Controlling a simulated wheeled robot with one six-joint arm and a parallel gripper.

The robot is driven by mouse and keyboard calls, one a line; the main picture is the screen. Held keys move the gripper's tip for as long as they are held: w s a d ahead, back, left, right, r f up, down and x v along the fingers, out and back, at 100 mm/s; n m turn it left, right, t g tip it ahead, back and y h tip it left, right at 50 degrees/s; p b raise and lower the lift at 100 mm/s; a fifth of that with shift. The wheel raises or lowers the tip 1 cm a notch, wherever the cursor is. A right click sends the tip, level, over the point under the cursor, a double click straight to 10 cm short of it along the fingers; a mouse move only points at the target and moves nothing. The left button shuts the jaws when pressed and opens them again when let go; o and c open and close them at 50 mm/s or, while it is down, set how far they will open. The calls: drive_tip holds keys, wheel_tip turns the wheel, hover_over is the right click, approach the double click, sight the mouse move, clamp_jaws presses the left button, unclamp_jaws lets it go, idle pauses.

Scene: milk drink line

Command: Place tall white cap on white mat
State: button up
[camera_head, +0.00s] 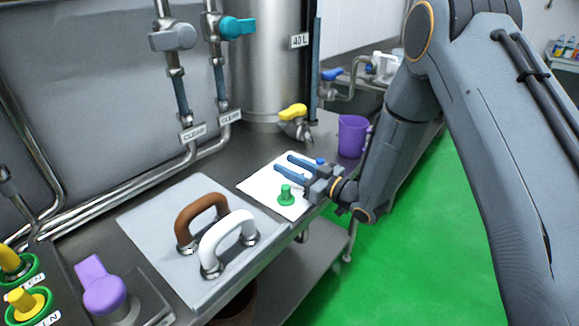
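The white mat (262,184) lies on the steel counter at the middle of the head view. My gripper (282,161) is over the mat, with its two dark blue fingers pointing left and spread apart. A green cap (286,196) stands upright on the near part of the mat, close to the fingers. A small blue cap (320,161) shows just behind my gripper.
A purple cup (351,137) stands at the back right of the counter. A yellow-handled tap (293,112) on the steel tank is behind the mat. A grey panel (150,215) with a brown handle (202,209) and a white handle (227,233) lies to the left. Green floor is at right.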

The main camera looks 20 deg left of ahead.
drive_tip(key=b+v, duration=0.3)
drive_tip(key=v, duration=0.9)
drive_tip(key=shift+w, duration=0.1)
drive_tip(key=w+d+f+m+t+h, duration=0.1)
drive_tip(key=w+d+m+h, duration=0.2)
drive_tip(key=d+h, duration=0.3)
drive_tip(key=w+d+f+m+t+h, duration=0.1)
drive_tip(key=w+d+m+h, duration=0.1)
drive_tip(key=d+h, duration=0.45)
drive_tip(key=s+d+m+g+h, duration=0.1)
drive_tip(key=s+d+m+h, duration=0.15)
drive_tip(key=d, duration=0.65)
drive_tip(key=s+d+r+m+g, duration=0.1)
drive_tip(key=s+d+m+g, duration=0.2)
drive_tip(key=s, duration=0.8)
drive_tip(key=s+d+r+m+g+h, duration=0.1)
drive_tip(key=s+d+m+g, duration=0.2)
drive_tip(key=s, duration=0.8)
drive_tip(key=shift+s+d+g+h, duration=0.35)
drive_tip(key=shift+d+g, duration=0.3)
drive_tip(key=shift+g, duration=0.25)
